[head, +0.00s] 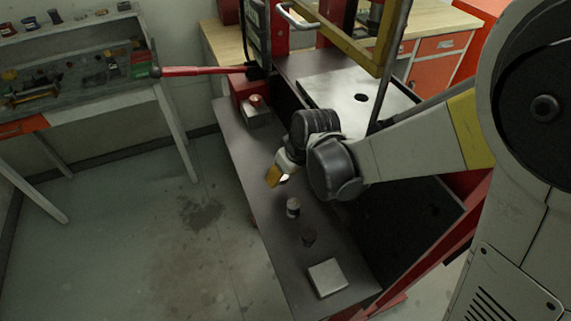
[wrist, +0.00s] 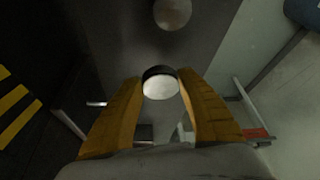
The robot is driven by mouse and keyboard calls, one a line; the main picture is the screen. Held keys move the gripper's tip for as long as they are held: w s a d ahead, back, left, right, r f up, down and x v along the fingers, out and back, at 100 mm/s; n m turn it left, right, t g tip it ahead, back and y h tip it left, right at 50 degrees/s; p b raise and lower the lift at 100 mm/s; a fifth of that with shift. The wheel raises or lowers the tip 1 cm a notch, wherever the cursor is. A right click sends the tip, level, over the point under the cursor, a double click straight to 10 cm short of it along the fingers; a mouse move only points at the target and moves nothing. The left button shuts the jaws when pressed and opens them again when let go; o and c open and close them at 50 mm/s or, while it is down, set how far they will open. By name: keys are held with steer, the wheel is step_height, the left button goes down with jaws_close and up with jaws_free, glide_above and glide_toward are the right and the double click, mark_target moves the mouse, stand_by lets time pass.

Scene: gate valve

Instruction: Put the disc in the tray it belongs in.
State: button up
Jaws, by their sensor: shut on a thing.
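My gripper (wrist: 160,85) is shut on a disc (wrist: 158,88) with a pale round face and a dark side, held between the two yellow fingers in the wrist view. In the head view my gripper (head: 279,177) is over the grey bench, left of its middle, and the disc is mostly hidden. A square pale metal tray (head: 327,278) lies at the bench's near end and looks empty. Another pale square tray (head: 258,119) stands at the far end, with a reddish round piece (head: 257,101) on it.
A red lever (head: 205,71) and a yellow frame (head: 350,38) rise at the far end. A cluttered side table (head: 75,75) stands left across open floor.

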mark_target(283, 189)
step_height(283, 189, down, 4)
steer(key=shift+f+b, duration=0.25)
steer(key=shift+b, duration=0.35)
steer(key=shift+r, duration=0.1)
steer(key=o, duration=1.1)
steer(key=shift+f, duration=0.2)
steer(key=shift+c, duration=0.2)
steer(key=shift+o, duration=1.4)
steer(key=shift+r, duration=0.1)
